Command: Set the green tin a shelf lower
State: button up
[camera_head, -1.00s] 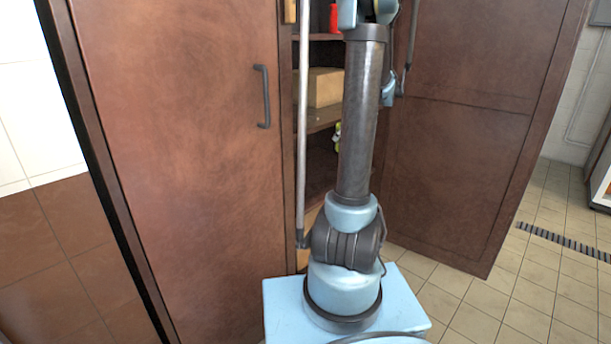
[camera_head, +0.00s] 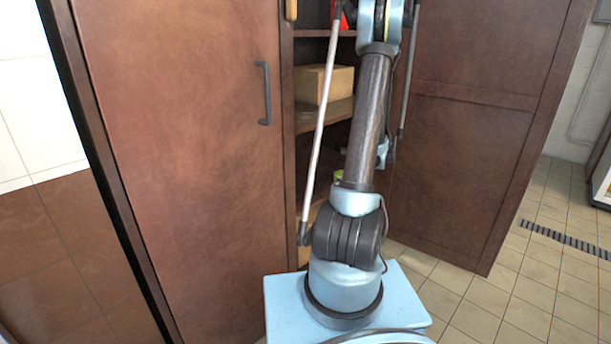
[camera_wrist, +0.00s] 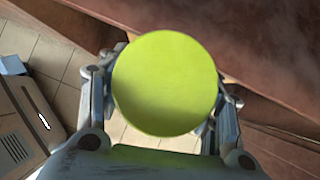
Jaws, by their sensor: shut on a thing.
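The green tin (camera_wrist: 165,84) shows in the wrist view as a round yellow-green end, filling the middle of the picture. My gripper (camera_wrist: 164,98) is shut on it, with a finger on each side. In the head view a small yellow-green part of the tin (camera_head: 338,176) shows at the left of my arm, in front of the open cabinet, below the shelf with the box. My arm hides the rest of the tin and most of the gripper there.
The cabinet has a middle shelf (camera_head: 318,117) bearing a cardboard box (camera_head: 322,84), and an upper shelf (camera_head: 312,33) with a red item (camera_head: 338,17). The left door (camera_head: 175,150) is shut; the right door (camera_head: 460,150) stands open. Tiled floor (camera_head: 500,310) is clear at right.

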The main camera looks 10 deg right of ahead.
jog(key=shift+w+a+f, duration=0.15)
jog(key=shift+a, duration=0.1)
jog(key=w+a, duration=0.4)
jog(key=a, duration=0.1)
jog(key=w+a, duration=0.5)
jog(key=shift+w+a, duration=0.2)
jog(key=shift+w+a+f, duration=0.25)
jog(key=shift+w+a, duration=0.35)
jog(key=shift+a, duration=0.05)
jog(key=shift+w+a+f, duration=0.2)
jog(key=shift+w+a, duration=0.35)
jog(key=shift+a, duration=0.05)
jog(key=shift+f, duration=0.3)
jog(key=o, duration=1.3)
jog(key=shift+v, duration=3.8)
